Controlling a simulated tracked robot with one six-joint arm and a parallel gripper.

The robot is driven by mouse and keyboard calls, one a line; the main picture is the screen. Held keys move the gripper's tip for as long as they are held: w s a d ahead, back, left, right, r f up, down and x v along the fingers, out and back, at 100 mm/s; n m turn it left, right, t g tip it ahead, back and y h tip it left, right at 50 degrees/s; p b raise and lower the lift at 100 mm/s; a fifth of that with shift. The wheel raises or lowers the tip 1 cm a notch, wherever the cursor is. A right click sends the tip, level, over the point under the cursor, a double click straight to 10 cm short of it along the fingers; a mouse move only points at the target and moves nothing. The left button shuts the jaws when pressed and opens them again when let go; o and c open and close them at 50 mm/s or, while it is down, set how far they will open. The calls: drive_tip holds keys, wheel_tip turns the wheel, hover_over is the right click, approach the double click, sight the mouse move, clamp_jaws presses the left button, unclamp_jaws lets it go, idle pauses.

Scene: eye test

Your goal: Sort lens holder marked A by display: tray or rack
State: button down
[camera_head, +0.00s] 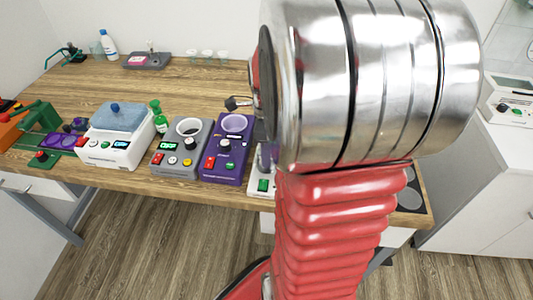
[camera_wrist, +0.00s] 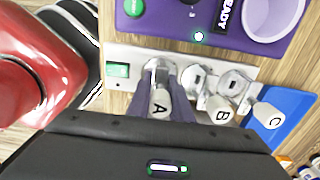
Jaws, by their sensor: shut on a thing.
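The lens holder marked A (camera_wrist: 160,104) is in the wrist view, its pale labelled end toward me. My gripper (camera_wrist: 172,100) is shut on it, one finger on each side. Its far end meets a slot of the white rack (camera_wrist: 138,82); I cannot tell whether it is seated or lifted. Holders B (camera_wrist: 220,110) and C (camera_wrist: 267,115) stand to its right. A blue tray (camera_wrist: 293,108) lies behind holder C. In the head view my arm hides most of the gripper.
In the head view, the purple device (camera_head: 228,150), a grey device (camera_head: 182,150) and a white device with a blue lid (camera_head: 117,140) line the wooden bench's front. A green bottle (camera_head: 158,115) stands behind. The bench's middle (camera_head: 180,85) is clear.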

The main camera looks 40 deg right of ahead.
drive_tip(key=c, duration=1.5)
unclamp_jaws()
drive_tip(key=shift+c, duration=0.2)
drive_tip(key=shift+o, duration=0.3)
drive_tip(key=shift+o, duration=1.4)
drive_tip(key=shift+w+r, duration=0.1)
drive_tip(key=shift+r, duration=0.05)
drive_tip(key=shift+r, duration=2.85)
